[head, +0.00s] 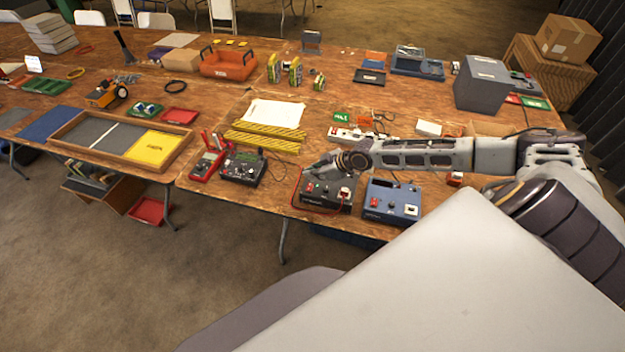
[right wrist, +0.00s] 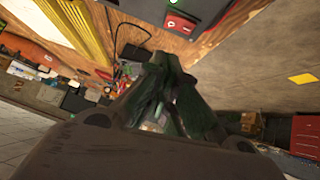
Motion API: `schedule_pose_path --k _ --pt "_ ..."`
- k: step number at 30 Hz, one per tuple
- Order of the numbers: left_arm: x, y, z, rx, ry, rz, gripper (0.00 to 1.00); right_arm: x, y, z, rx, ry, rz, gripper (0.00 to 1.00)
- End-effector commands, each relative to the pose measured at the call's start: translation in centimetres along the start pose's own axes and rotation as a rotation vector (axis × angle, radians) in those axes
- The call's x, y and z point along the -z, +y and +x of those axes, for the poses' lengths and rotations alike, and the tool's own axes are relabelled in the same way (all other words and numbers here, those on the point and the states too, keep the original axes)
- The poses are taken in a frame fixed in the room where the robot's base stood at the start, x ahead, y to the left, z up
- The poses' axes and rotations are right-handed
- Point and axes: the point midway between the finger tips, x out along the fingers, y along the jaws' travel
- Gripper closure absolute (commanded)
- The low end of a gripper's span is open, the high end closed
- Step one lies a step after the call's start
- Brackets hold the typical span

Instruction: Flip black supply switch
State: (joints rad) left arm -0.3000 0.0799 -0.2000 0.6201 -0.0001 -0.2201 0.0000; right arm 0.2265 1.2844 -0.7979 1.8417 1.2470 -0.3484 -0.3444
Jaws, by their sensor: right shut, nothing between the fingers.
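The black supply (head: 325,205) is a dark box near the front edge of the table in the head view. On its top are a small green spot and a red-and-white switch (head: 345,193). The right wrist view shows part of the black supply (right wrist: 205,10) at the top, with a red-and-white part (right wrist: 180,25) at its edge. My right gripper (head: 316,169) is shut and empty, over the back part of the black supply. Its fingers also show in the right wrist view (right wrist: 166,80). I cannot tell whether they touch the box. My left gripper is not in view.
A blue supply box (head: 378,208) stands just right of the black one. A red cable runs around the black supply's left side. Yellow-black striped bars (head: 262,142) lie behind.

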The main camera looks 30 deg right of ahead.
Motion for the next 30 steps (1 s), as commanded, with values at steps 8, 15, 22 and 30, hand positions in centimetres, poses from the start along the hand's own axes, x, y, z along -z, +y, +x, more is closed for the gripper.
schedule_pose_path --k 8,15,22,30 --pt "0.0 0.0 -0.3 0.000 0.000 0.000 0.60 -1.7 0.0 2.0 0.000 0.000 0.002 1.00" --pt "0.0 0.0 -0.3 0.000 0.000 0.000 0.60 -2.7 0.0 3.0 0.000 0.000 0.000 1.00" --pt "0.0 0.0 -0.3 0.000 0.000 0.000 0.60 -2.9 0.0 3.1 0.000 0.000 0.000 1.00" --pt "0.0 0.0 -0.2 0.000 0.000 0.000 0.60 -2.9 0.0 3.2 0.000 0.000 0.000 1.00"
